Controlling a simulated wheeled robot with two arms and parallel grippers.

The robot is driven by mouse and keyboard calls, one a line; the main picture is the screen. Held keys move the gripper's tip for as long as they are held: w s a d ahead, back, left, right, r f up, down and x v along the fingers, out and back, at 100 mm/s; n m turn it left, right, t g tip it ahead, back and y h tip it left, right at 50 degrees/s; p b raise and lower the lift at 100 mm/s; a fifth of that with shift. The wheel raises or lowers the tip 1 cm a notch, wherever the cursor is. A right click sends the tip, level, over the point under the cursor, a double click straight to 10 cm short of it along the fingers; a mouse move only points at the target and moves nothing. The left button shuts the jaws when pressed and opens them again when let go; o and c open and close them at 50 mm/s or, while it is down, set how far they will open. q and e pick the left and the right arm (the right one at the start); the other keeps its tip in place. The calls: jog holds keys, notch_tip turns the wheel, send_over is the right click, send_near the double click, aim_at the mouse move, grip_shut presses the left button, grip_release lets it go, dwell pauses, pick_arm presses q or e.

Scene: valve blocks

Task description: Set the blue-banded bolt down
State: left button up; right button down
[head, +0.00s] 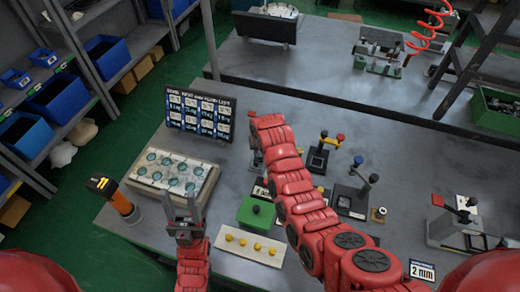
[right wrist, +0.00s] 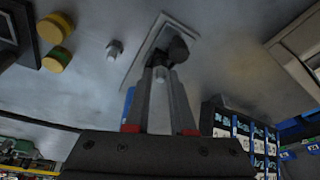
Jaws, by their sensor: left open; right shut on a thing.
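My right gripper (right wrist: 163,72) is shut on a small grey piece between its fingertips in the right wrist view. This piece is mostly hidden by the fingers, and no blue band shows clearly on it. A dark rounded knob (right wrist: 178,49) is just beyond the fingertips, over a pale square plate (right wrist: 145,50); I cannot tell whether it touches the held piece. In the head view the right arm covers the held piece.
A pale tray with several round teal spots (head: 172,172) and a standing label board (head: 199,115) are on the left of the table. A green block (head: 256,213), a strip with yellow knobs (head: 250,245) and lever valves (head: 323,152) stand near the right arm.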

jog(key=shift+f, duration=0.25)
jog(key=c, duration=0.8)
grip_release()
jog(key=shift+r, duration=0.1)
jog(key=shift+o, duration=0.2)
